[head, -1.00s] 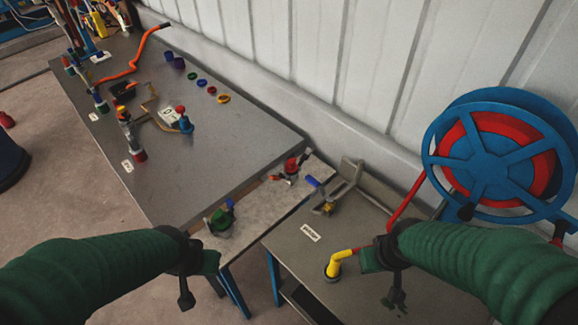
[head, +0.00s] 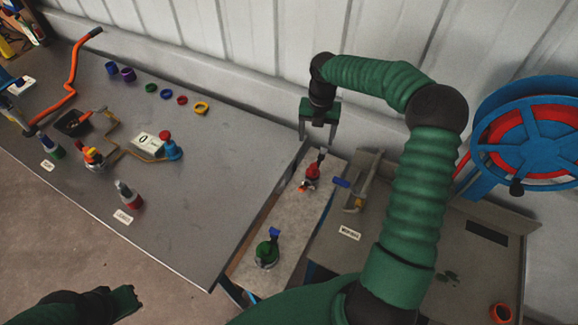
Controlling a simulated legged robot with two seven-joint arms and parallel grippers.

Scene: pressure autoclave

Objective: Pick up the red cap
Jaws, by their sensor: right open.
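A small red ring-shaped cap (head: 181,100) lies flat on the grey table, in a row between a blue ring and a yellow ring. My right gripper (head: 318,138) is open and empty, with its fingers pointing down. It appears above the back of the light bench strip, well to the right of the red cap and apart from it. My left gripper (head: 128,300) is low at the bottom left, over the floor in the picture; its jaws are too unclear to read.
Green (head: 151,88), blue (head: 166,94) and yellow (head: 201,108) rings flank the cap. A red valve (head: 312,172) and a green valve (head: 267,250) stand on the light strip (head: 285,225). The table's right part (head: 235,165) is clear. A wall stands behind; a blue reel (head: 525,130) is at right.

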